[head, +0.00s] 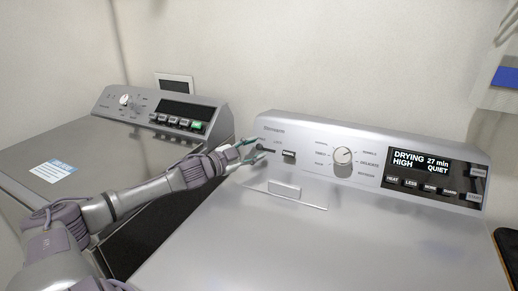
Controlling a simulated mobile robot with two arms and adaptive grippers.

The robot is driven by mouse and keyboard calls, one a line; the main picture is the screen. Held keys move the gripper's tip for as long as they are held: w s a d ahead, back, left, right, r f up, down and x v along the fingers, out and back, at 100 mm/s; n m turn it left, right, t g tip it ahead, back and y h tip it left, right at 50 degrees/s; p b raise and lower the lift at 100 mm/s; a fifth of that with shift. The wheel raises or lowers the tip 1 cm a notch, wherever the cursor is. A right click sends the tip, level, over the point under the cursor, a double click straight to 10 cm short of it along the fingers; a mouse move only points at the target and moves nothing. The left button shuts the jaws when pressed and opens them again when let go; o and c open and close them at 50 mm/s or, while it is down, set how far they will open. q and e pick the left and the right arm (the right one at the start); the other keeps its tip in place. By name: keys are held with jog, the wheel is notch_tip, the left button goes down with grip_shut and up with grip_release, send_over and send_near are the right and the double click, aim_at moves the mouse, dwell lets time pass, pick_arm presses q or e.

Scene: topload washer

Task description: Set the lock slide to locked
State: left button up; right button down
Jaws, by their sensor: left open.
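The right-hand machine's silver control panel (325,140) has small lettering and a small dark control (266,150) at its left end, which looks like the lock slide. Its exact position along its track is too small to tell. My left gripper (259,147) is open, with teal-tipped fingers at the panel's left end, right beside this control. The fingers partly cover that area, and I cannot tell whether they touch it. My right gripper is not in view.
A dark button (289,156), a round dial (343,156) and a lit display (421,163) sit farther right on the panel. A recessed lid handle (285,192) is below. Another machine (165,108) stands at left. The lid top is clear.

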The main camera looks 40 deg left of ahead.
pick_arm(q)
jog(key=shift+w+d+r, duration=0.1)
jog(key=shift+w+d, duration=0.05)
jog(key=shift+w, duration=0.8)
grip_shut()
